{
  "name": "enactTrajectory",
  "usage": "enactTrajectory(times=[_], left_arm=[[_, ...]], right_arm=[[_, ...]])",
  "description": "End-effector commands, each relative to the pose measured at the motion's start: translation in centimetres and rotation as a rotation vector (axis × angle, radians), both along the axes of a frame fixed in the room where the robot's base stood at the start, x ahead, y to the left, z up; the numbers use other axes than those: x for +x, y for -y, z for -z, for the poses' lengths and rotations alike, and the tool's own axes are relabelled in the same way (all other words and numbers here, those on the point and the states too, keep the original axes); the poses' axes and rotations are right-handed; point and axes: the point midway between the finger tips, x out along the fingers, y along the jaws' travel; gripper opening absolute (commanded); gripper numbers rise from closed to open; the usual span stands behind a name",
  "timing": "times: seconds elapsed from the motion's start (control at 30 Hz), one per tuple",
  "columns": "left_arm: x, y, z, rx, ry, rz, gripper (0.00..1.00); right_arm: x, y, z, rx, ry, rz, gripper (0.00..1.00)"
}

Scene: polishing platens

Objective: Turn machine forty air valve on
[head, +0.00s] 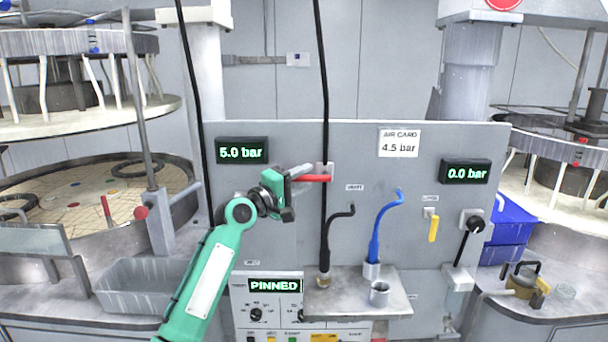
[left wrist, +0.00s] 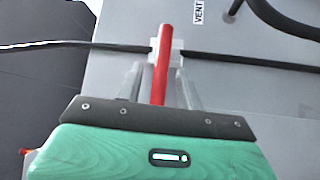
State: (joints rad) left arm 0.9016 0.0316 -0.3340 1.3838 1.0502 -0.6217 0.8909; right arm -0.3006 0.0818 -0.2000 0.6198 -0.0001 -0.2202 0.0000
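A red valve lever (head: 313,178) lies level on the grey panel, by a pale fitting on the black hose. My left gripper (head: 300,173) is at this lever. In the left wrist view, the red lever (left wrist: 161,65) runs between the two fingers of my left gripper (left wrist: 160,85), with a gap on both sides. A yellow valve lever (head: 433,228) hangs down on the right of the panel. The left display (head: 241,150) reads 5.0 bar and the right display (head: 466,172) reads 0.0 bar. I cannot read a machine number. My right gripper is not in view.
A black hose (head: 320,60) hangs down to the panel. A black bent tube (head: 338,215) and a blue one (head: 380,225) stand above a small shelf (head: 345,300) with a metal cup (head: 379,293). A screen below reads PINNED (head: 273,286).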

Motion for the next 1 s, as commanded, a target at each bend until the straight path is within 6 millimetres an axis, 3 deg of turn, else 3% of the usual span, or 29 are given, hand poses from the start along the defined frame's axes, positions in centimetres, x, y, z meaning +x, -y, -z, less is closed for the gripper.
enactTrajectory(times=[0.4,0.6,1.0], left_arm=[[0.51,0.55,-0.09,0.000,0.001,0.000,0.37],[0.51,0.53,-0.09,0.000,0.001,-0.001,0.00],[0.54,-0.21,-0.39,0.032,0.001,-0.001,0.00]], right_arm=[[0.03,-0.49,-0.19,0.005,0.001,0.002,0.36],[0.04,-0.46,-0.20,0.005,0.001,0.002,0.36],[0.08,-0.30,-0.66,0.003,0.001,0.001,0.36]])
